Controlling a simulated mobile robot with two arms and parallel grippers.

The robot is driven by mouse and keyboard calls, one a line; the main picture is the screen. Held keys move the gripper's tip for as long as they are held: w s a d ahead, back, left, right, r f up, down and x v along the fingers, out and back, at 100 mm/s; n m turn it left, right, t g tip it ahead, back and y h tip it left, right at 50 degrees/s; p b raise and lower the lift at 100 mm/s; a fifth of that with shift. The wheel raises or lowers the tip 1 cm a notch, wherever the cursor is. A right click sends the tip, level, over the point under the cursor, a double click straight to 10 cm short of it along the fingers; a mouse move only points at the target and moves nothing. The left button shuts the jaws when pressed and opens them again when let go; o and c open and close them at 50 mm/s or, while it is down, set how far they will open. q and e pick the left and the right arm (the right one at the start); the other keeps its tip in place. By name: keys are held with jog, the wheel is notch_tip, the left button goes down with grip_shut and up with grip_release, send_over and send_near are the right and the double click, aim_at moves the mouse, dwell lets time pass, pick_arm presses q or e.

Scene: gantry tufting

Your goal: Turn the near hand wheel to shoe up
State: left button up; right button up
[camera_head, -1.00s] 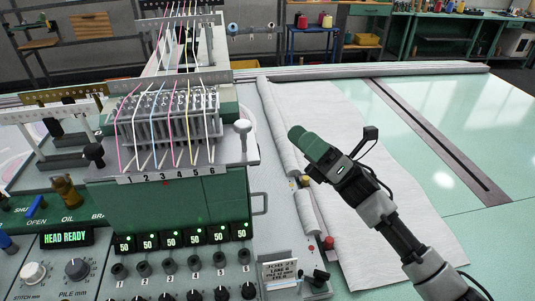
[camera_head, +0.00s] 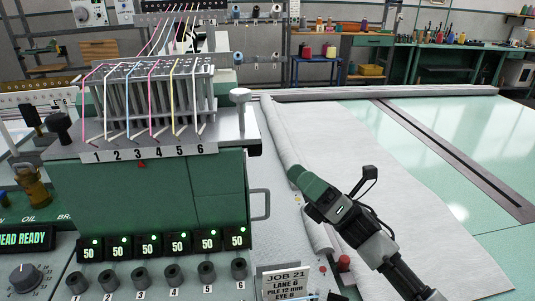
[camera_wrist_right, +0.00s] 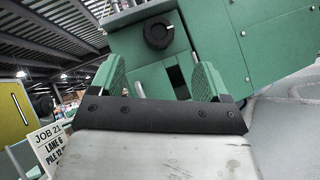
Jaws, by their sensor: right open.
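My right gripper (camera_head: 302,178) is in the head view, right of the green tufting head (camera_head: 150,195) and above the pale cloth. In the right wrist view its two green fingers (camera_wrist_right: 160,76) stand apart with nothing between them. Beyond them is a green machine face with a round black knob or wheel (camera_wrist_right: 158,32) above a dark slot. I cannot tell whether this is the near hand wheel or which position it is set to. The fingers appear apart from it. My left gripper is not in view.
A job card (camera_head: 285,281) stands in front of the machine, with a red knob (camera_head: 344,262) to its right. A side handle (camera_head: 260,204) juts from the head. A white-topped post (camera_head: 240,96) stands above it. Pale cloth (camera_head: 390,200) lies flat at right.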

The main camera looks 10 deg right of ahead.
jog(key=p+x, duration=0.3)
jog(key=x, duration=0.6)
jog(key=shift+a, duration=0.25)
jog(key=shift+w+r, duration=0.1)
jog(key=shift+r, duration=0.05)
jog(key=c, duration=0.9)
jog(key=m+t+h+p, duration=0.1)
jog(key=m+h+p, duration=0.1)
jog(key=m+p, duration=0.1)
jog(key=m+t+h+p, duration=0.1)
jog(key=m+h+p, duration=0.2)
jog(key=m, duration=0.1)
jog(key=m+t+h+p, duration=0.2)
jog(key=m+p, duration=0.1)
jog(key=p, duration=0.1)
jog(key=shift+s+r, duration=0.2)
jog(key=shift+s, duration=0.05)
jog(key=o, duration=0.9)
